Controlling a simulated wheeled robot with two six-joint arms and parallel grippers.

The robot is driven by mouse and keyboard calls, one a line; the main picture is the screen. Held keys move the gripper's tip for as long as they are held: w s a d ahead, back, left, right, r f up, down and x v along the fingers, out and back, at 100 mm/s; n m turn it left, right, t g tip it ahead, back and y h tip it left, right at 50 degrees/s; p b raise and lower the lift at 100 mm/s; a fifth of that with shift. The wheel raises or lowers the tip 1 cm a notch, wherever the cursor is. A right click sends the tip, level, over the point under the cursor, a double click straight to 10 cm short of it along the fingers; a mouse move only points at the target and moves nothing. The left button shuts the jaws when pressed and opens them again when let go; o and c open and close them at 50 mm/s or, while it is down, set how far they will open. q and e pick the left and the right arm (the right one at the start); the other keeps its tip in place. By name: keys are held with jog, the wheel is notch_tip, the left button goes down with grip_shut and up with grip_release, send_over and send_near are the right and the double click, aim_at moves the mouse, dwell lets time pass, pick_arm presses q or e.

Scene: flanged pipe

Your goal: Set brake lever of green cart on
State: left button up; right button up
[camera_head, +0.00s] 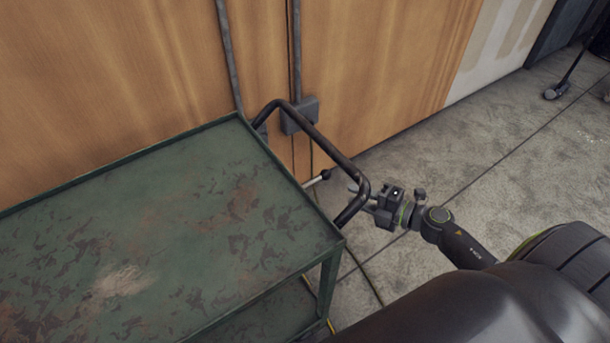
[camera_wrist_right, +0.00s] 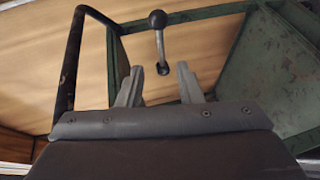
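The green cart (camera_head: 190,215) has a worn, stained top and stands against the wooden wall. Its black push handle (camera_head: 335,155) sticks out at the right end; the handle also shows at the left of the right wrist view (camera_wrist_right: 72,65). The brake lever (camera_head: 318,179) is a pale rod with a black knob, beside the cart's end under the handle. In the right wrist view the lever (camera_wrist_right: 160,42) stands beyond my fingertips, roughly between them. My right gripper (camera_head: 354,188) is beside the handle, with its two fingers (camera_wrist_right: 160,78) apart and nothing between them. My left gripper is out of view.
The wooden wall (camera_head: 390,70) runs close behind the cart, with conduits and a grey box (camera_head: 299,116) on it. Cables lie on the concrete floor (camera_head: 480,150) by the cart's end. The floor to the right is mostly clear.

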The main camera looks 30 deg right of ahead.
aim_at(309, 183)
jog(key=x, duration=1.5)
jog(key=shift+d+f, duration=0.1)
jog(key=shift+c, duration=0.4)
grip_shut()
